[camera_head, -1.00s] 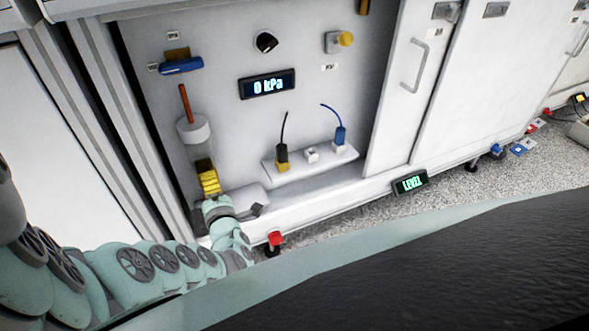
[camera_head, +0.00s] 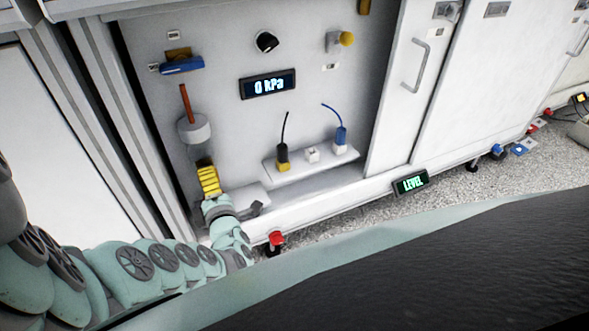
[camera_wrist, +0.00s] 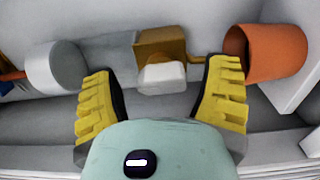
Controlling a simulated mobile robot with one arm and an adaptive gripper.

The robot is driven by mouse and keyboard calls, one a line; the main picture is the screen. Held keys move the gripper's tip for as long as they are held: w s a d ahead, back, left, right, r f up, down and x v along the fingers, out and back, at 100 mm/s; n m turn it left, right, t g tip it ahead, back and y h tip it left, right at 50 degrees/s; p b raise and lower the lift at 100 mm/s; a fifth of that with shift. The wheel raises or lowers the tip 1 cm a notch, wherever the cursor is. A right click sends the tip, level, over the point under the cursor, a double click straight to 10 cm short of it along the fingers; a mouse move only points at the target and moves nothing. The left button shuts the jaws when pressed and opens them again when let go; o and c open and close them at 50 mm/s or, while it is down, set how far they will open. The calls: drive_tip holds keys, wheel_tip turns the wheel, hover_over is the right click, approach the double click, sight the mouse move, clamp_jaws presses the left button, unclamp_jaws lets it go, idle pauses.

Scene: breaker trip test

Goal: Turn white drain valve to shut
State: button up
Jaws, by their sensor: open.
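In the wrist view, the white drain valve shows as a blocky white handle (camera_wrist: 162,77) in front of a brass-coloured body (camera_wrist: 160,46) on the pale panel. My gripper (camera_wrist: 161,80) is open, with one yellow ribbed finger on each side of the white handle and a visible gap to each. I cannot tell how deep the handle sits between the fingers. In the head view, my gripper (camera_head: 208,181) is low at the panel's left side, and I cannot make out the white valve there.
A pale cylinder (camera_head: 194,129) with an orange rod is above my gripper, under a blue-handled valve (camera_head: 181,66). An orange cup-like part (camera_wrist: 278,53) is close beside the right finger in the wrist view. A shelf with plugs (camera_head: 312,157) is to the right.

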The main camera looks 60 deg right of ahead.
drive_tip(key=shift+s+f, duration=0.1)
drive_tip(key=shift+s, duration=0.05)
drive_tip(key=v, duration=1.1)
drive_tip(key=shift+s+a, duration=0.3)
drive_tip(key=shift+a, duration=0.05)
idle(0.3)
idle(0.6)
